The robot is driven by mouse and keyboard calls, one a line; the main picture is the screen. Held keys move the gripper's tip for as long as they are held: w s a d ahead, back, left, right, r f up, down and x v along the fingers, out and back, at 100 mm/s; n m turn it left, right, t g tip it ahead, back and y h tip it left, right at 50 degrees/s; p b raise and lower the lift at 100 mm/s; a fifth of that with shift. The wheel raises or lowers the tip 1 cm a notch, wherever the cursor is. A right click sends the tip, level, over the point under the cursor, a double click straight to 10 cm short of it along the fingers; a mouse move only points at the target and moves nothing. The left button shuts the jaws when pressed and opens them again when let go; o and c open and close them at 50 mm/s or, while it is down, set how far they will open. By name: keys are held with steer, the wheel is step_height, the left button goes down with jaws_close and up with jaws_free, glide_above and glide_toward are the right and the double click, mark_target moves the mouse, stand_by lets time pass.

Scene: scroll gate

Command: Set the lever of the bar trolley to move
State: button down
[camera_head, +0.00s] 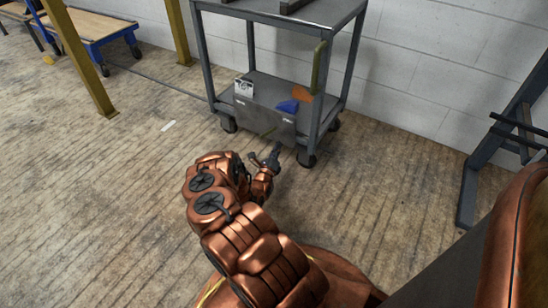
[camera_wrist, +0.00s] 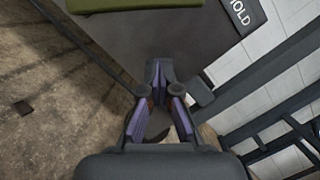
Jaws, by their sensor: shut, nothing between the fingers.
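The bar trolley (camera_head: 272,12) is a grey metal cart with a lower shelf, standing against the wall. A grey panel (camera_head: 252,115) is on its near lower side. A short olive bar (camera_head: 268,132), which looks like the lever, shows on the panel. In the wrist view an olive bar (camera_wrist: 140,3) crosses the top edge, partly out of frame, and a plate marked HOLD (camera_wrist: 243,14) is at the upper right. No move mark is readable. My gripper (camera_head: 274,149) is low in front of the panel. In the wrist view its fingers (camera_wrist: 165,66) are shut and empty, below the olive bar and apart from it.
Blue (camera_head: 288,106) and orange (camera_head: 301,93) items are at the lower shelf. An olive upright handle (camera_head: 319,68) is at the trolley's right corner. A dark metal frame (camera_head: 480,165) stands at right. A blue cart (camera_head: 100,28) and yellow posts (camera_head: 75,55) are at left.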

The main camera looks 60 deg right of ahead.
mark_target(268, 133)
steer(key=shift+w+d+r, duration=0.2)
steer(key=shift+w+d, duration=0.05)
steer(key=shift+d, duration=0.25)
steer(key=shift+w+a+r+b, duration=0.15)
steer(key=shift+w+r+b, duration=0.4)
steer(key=shift+w+r, duration=0.75)
steer(key=shift+w, duration=0.15)
